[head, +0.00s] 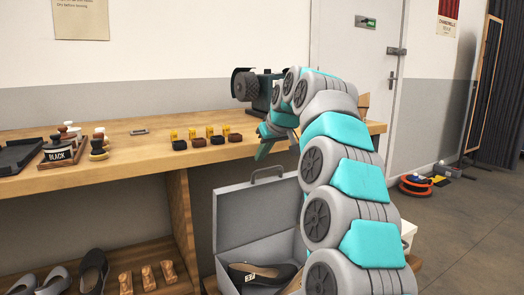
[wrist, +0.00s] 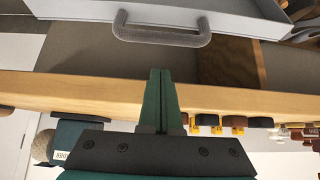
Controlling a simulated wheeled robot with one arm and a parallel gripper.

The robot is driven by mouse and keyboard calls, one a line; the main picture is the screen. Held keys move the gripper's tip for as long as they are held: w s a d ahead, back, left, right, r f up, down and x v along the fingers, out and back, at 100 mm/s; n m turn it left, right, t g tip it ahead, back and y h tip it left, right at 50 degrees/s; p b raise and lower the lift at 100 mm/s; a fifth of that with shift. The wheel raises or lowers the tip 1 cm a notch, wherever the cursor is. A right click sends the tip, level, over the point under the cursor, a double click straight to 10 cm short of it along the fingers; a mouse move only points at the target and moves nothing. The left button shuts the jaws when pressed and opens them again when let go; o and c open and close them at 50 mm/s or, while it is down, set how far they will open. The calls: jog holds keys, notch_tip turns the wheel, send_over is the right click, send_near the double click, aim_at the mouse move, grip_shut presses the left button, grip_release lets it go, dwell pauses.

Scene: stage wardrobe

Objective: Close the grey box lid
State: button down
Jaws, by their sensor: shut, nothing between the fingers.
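The grey box (head: 216,270) sits low in front of the bench, open. Its lid (head: 240,215) stands up at the back, with a grey handle (head: 268,172) on its top edge. A black shoe with a white tag (head: 262,272) lies in the box. My gripper (head: 261,152) has green fingers, shut and empty, above the handle near the bench's front edge. In the wrist view, the shut fingers (wrist: 159,95) are apart from the handle (wrist: 160,36) and the lid edge (wrist: 240,22). My arm hides the right part of the box.
The wooden bench (head: 100,165) is close behind the lid. It bears several yellow-topped dark blocks (head: 208,137), a "BLACK" polish holder (head: 62,152) and a dark machine (head: 258,90). Shoes and wooden pieces (head: 148,278) lie on the lower shelf. Open floor (head: 470,230) is at right.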

jog(key=shift+s+d+f, duration=0.2)
jog(key=shift+s+d, duration=0.15)
jog(key=shift+s, duration=0.2)
jog(key=shift+s+d+f, duration=0.2)
jog(key=shift+s+d, duration=0.1)
jog(key=shift+s, duration=0.2)
jog(key=shift+s+f+b, duration=0.2)
jog(key=shift+b, duration=0.1)
jog(key=shift+d, duration=0.15)
